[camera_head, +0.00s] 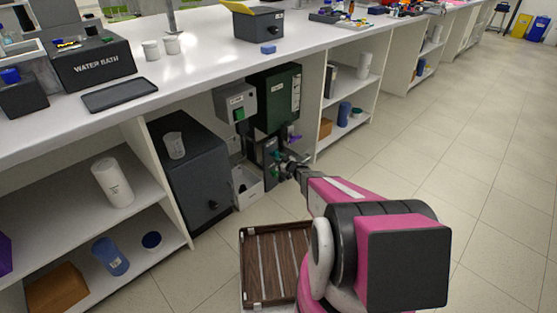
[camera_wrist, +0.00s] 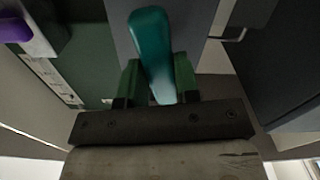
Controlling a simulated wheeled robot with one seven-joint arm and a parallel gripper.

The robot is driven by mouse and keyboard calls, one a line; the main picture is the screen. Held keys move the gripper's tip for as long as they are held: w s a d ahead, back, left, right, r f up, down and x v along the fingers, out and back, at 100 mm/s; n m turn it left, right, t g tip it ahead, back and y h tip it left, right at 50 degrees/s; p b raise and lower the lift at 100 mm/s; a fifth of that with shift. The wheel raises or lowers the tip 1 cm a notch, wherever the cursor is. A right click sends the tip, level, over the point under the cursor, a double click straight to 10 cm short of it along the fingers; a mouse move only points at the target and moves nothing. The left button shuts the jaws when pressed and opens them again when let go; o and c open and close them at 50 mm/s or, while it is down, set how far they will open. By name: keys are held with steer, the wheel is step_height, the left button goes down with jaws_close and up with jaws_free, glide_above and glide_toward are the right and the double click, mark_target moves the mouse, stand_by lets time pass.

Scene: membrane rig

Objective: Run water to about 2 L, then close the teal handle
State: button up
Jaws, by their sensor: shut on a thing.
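The teal handle (camera_wrist: 152,50) stands in the middle of the wrist view, between the two green fingers of my gripper (camera_wrist: 158,82). My gripper is shut on it. In the head view my gripper (camera_head: 283,168) reaches into the bay under the bench, at the lower front of the rig. The rig has a dark green box (camera_head: 275,98) and a grey control box (camera_head: 236,104) with a green button. A purple handle (camera_wrist: 17,27) shows at the upper left of the wrist view and beside the rig in the head view (camera_head: 294,137). No water or level reading can be made out.
A white open bin (camera_head: 247,188) stands left of my gripper. A dark cabinet (camera_head: 192,175) with a beaker on top fills the bay to the left. A shelf unit (camera_head: 326,130) stands to the right. The floor (camera_head: 430,160) on the right is clear.

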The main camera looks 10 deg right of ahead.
stand_by(0.4)
steer(key=shift+n, duration=1.5)
steer(key=n, duration=0.2)
steer(key=shift+n, duration=1.8)
